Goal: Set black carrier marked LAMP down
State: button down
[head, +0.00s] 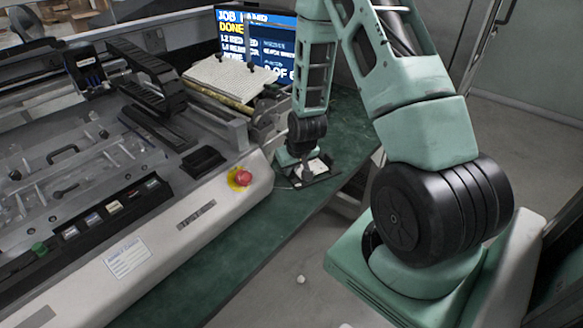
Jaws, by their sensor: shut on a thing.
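My gripper (299,160) is low over the green table, to the right of the machine. It is shut on a small black carrier (323,179), which shows beneath and to the right of the gripper with something pale in it. The carrier is at or just above the table top; I cannot tell whether it touches. Its left part is hidden by my gripper and no LAMP marking can be read. The fingertips are too small to make out.
The green table (222,250) is bare in front of the gripper. A large grey machine with a red button (244,177) fills the left. A screen (257,42) and a white ridged pad (230,80) stand behind. Another black holder (87,72) stands at the upper left.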

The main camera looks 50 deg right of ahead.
jog(key=c, duration=1.5)
grip_release()
jog(key=shift+o, duration=0.2)
jog(key=shift+r, duration=0.1)
jog(key=shift+r, duration=0.25)
jog(key=v, duration=1.1)
jog(key=s+a+r+n+g+y, duration=0.1)
jog(key=a+r+n, duration=0.15)
jog(key=a, duration=0.65)
jog(key=s+a+r+n+y, duration=0.1)
jog(key=a+r+n, duration=0.15)
jog(key=a, duration=0.65)
jog(key=s+a+r+n+g, duration=0.1)
jog(key=s+a+r+n, duration=0.2)
jog(key=s+a, duration=0.4)
jog(key=s+a+r+n+g, duration=0.2)
jog(key=s+a+r+n, duration=0.1)
jog(key=s+a, duration=0.5)
jog(key=shift+s+r+p, duration=0.3)
jog(key=shift+s+r, duration=0.05)
jog(key=shift+s, duration=0.35)
jog(key=shift+a, duration=0.1)
